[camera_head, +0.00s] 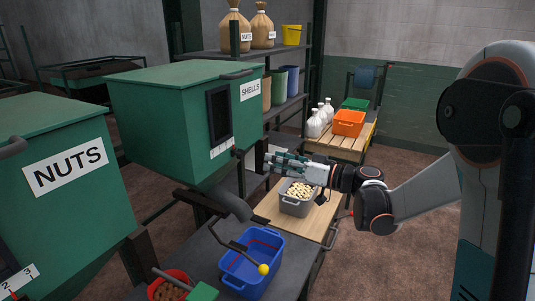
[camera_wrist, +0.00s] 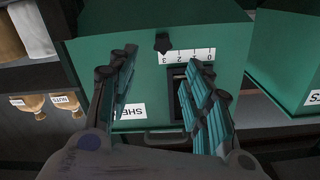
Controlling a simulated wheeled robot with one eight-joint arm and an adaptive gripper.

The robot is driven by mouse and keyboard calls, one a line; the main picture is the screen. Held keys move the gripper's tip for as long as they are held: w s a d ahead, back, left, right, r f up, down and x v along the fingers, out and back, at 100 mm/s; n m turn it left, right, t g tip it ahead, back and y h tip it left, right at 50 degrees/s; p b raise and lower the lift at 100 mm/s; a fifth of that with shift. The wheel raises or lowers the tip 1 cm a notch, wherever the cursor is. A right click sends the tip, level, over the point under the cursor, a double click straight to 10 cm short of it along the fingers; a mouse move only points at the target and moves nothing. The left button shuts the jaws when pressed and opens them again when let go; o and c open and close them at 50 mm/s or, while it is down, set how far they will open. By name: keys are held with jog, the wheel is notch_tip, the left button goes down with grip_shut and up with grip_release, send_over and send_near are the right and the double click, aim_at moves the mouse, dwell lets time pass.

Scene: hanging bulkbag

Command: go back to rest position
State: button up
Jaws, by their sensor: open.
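My gripper (camera_head: 282,162) is at the end of my arm, which reaches in from the right. It is in front of the green bin labelled SHELLS (camera_head: 160,115), near the lower right of its front face. In the wrist view my gripper (camera_wrist: 160,85) shows two teal fingers spread apart with nothing between them. Beyond them is the SHELLS bin (camera_wrist: 150,22), upside down in that view, with a numbered scale (camera_wrist: 188,56) and a dark star-shaped knob (camera_wrist: 162,42). Whether the fingers touch the bin cannot be told.
A grey crate (camera_head: 297,207) of pale pieces stands below my gripper on a wooden-topped table. A blue crate (camera_head: 246,277), a yellow ball (camera_head: 263,269) and a red bowl (camera_head: 163,277) are nearer. The green NUTS bin (camera_head: 62,210) is at left. Open floor (camera_head: 385,260) lies right of the table.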

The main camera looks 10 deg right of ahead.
jog(key=s+a+f+m+g+h, duration=0.1)
jog(key=s+a+m+g+h, duration=0.15)
jog(key=s, duration=0.55)
jog(key=s+a+f+m+g+h, duration=0.1)
jog(key=s+a+h, duration=0.25)
jog(key=s, duration=0.45)
jog(key=s+d+f+m+h, duration=0.3)
jog(key=s+d+f+h, duration=0.2)
jog(key=s+d+h, duration=0.3)
jog(key=s+d, duration=0.3)
jog(key=s, duration=0.4)
jog(key=shift+s, duration=0.3)
